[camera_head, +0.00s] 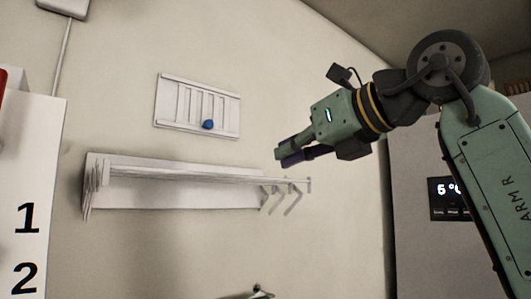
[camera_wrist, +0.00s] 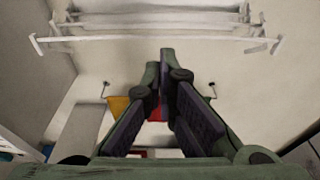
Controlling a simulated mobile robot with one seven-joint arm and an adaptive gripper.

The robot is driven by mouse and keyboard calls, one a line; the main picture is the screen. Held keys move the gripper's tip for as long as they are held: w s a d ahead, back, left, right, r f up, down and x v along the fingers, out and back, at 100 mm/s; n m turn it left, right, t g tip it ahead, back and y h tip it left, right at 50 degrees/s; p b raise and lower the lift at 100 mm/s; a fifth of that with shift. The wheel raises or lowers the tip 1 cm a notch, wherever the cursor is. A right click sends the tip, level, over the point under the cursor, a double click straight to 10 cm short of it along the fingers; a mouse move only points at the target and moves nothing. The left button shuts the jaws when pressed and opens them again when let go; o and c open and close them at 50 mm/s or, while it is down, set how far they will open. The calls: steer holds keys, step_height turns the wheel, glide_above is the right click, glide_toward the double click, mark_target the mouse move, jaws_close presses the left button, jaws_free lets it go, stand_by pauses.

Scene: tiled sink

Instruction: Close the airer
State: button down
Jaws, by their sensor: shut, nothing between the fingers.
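The airer (camera_head: 185,187) is a white rack fixed to the wall, left of centre in the head view. Its rails stand out from its back panel, and slanted arms show at its right end. In the wrist view the airer (camera_wrist: 155,36) spans the top, with long rails across and angled arms at both sides. My gripper (camera_head: 281,157) is shut and empty. In the head view it appears just above the airer's right part, with no contact visible; their depth apart is hard to judge. In the wrist view the fingers (camera_wrist: 165,60) point up towards the rails.
A white slatted vent (camera_head: 182,108) with a blue knob (camera_head: 208,124) is on the wall above the airer. A white cabinet (camera_head: 30,200) numbered 1 and 2 stands at the left. A grey appliance with a display (camera_head: 450,195) is at the right, behind my arm.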

mark_target(236, 176)
steer(key=p+x, duration=0.3)
steer(key=x, duration=0.9)
steer(key=shift+a, duration=0.1)
